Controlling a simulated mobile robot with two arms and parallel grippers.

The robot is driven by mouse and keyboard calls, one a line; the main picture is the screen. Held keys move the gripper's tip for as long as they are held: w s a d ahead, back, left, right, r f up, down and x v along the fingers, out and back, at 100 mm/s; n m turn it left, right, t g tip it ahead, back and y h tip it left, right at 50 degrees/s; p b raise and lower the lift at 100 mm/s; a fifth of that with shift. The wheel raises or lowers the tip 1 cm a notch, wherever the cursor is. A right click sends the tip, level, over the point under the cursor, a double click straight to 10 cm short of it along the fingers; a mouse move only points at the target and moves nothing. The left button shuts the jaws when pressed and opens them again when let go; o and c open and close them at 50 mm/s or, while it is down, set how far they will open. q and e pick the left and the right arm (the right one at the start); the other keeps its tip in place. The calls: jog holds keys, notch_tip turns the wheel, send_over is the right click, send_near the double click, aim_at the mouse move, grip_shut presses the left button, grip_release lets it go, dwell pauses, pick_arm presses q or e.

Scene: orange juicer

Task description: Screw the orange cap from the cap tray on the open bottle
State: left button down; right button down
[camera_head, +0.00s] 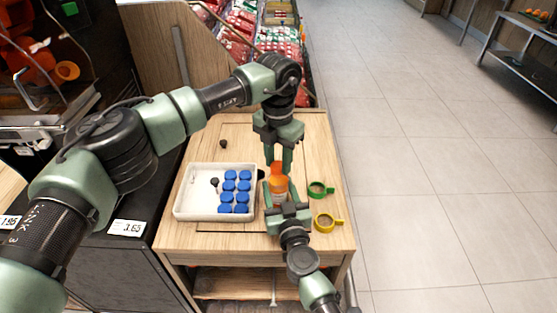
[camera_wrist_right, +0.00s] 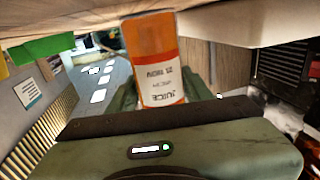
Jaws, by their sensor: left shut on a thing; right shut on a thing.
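The juice bottle (camera_head: 279,187), orange with a white label, stands at the right side of the wooden table. My right gripper (camera_head: 280,200) is shut around its body from the front. The bottle and its label also show in the right wrist view (camera_wrist_right: 158,62), upside down. My left gripper (camera_head: 279,163) points down right above the bottle, shut on a small orange cap (camera_head: 277,167). The cap is at the bottle's top; whether it is seated on the neck is too small to tell. The white cap tray (camera_head: 183,205) holds several blue caps (camera_head: 228,186).
A green ring-shaped item (camera_head: 319,188) and a yellow one (camera_head: 326,221) lie right of the bottle. A small dark knob (camera_head: 223,143) lies behind the tray, and another dark piece (camera_head: 214,184) is inside it. The table's right edge is close; open floor lies beyond.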

pick_arm(q)
jog(key=m, duration=0.4)
jog(key=shift+m, duration=0.3)
jog(key=m, duration=0.6)
jog(key=shift+w, duration=0.1)
jog(key=m, duration=0.6)
jog(key=shift+m, duration=0.3)
jog(key=m, duration=1)
jog(key=shift+w+m, duration=0.1)
jog(key=shift+m, duration=0.2)
jog(key=m, duration=0.7)
jog(key=c, duration=0.9)
grip_release()
jog(key=shift+d, duration=0.1)
jog(key=shift+c, duration=0.2)
